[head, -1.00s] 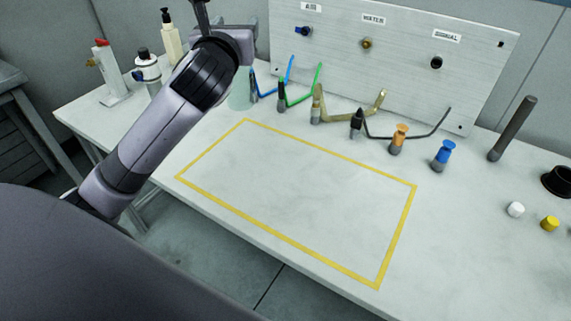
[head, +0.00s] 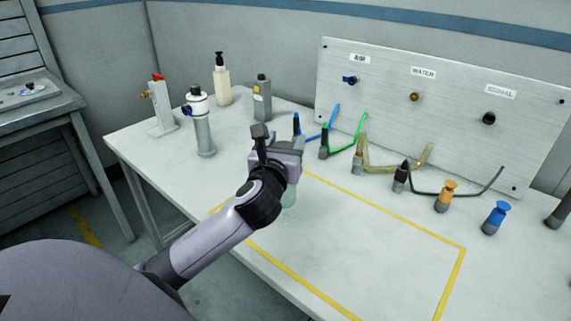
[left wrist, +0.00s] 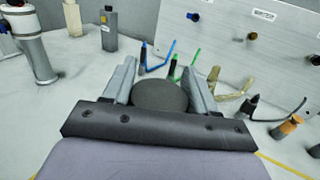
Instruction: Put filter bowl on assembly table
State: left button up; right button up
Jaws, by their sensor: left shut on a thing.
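My left gripper (head: 287,178) is shut on the filter bowl (head: 289,198), a pale green, see-through cup mostly hidden behind the gripper in the head view. In the left wrist view, a dark round top, likely the bowl's (left wrist: 160,95), sits between the two fingers of the gripper (left wrist: 163,80). The bowl is at the left end of the yellow taped rectangle on the assembly table (head: 365,250). I cannot tell whether its bottom touches the table. My right gripper is not in view.
A filter unit (head: 202,125), a red-topped stand (head: 161,108), a pump bottle (head: 222,82) and a grey canister (head: 262,98) stand at the back left. Coloured hoses (head: 345,140) lie before the labelled panel (head: 440,115). The taped area's middle is clear.

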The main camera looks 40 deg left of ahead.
pick_arm(q)
jog(key=shift+f+b, duration=0.6)
jog(key=shift+f, duration=1.65)
jog(key=o, duration=1.4)
jog(key=v, duration=1.2)
jog(key=shift+s, duration=0.1)
